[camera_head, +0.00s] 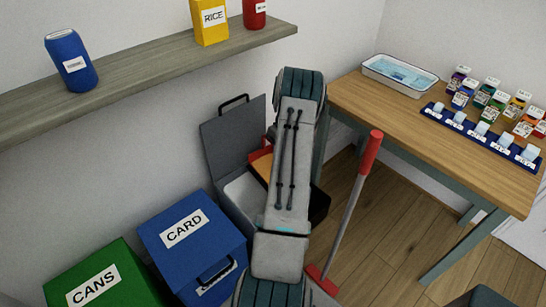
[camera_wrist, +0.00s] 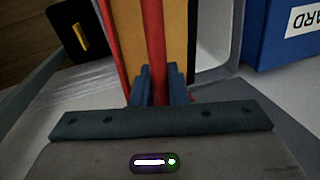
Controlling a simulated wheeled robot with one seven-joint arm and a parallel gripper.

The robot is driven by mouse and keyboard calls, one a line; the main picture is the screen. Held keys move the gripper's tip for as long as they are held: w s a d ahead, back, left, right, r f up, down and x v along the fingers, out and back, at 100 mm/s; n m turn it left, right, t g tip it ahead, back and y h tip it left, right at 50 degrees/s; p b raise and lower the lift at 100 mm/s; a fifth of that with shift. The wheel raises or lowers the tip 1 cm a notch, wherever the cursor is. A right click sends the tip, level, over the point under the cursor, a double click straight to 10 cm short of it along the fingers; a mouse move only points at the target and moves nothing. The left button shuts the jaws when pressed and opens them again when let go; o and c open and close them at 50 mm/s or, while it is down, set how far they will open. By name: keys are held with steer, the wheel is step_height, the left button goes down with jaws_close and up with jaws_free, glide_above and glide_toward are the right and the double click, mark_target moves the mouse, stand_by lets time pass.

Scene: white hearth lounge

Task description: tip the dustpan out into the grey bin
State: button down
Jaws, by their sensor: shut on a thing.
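My gripper (camera_wrist: 159,88) is shut on the red handle (camera_wrist: 155,45) of the dustpan in the wrist view. The dustpan (camera_wrist: 180,45) shows a tan-orange face with red edges. In the head view, part of the dustpan (camera_head: 262,166) shows beside my arm, over or against the grey bin; it looks tilted. My arm hides the gripper there. The grey bin (camera_head: 234,140) stands with its lid up against the wall, its pale inside (camera_head: 245,195) partly in view. I cannot tell whether anything lies in the dustpan.
A blue CARD bin (camera_head: 190,245) and a green CANS bin (camera_head: 105,280) stand left of the grey bin. A black object (camera_head: 319,205) is right of my arm. A red-gripped pole (camera_head: 350,205) stands near the table (camera_head: 430,135). A shelf (camera_head: 150,72) runs above the bins.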

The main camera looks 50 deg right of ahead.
steer(key=shift+w+f+b, duration=0.15)
steer(key=shift+f+b, duration=0.2)
steer(key=shift+f, duration=0.25)
steer(key=shift+w+f+b, duration=0.15)
steer(key=shift+f+b, duration=0.2)
steer(key=shift+f, duration=0.2)
steer(key=shift+a, duration=0.1)
steer(key=w+a+r+g+h+b, duration=0.1)
steer(key=w+a+r+h+b, duration=0.1)
steer(key=a+h+b, duration=0.4)
steer(key=shift+a+r+h+b, duration=0.3)
steer(key=shift+a+h, duration=0.1)
steer(key=shift+a, duration=0.75)
stand_by(0.8)
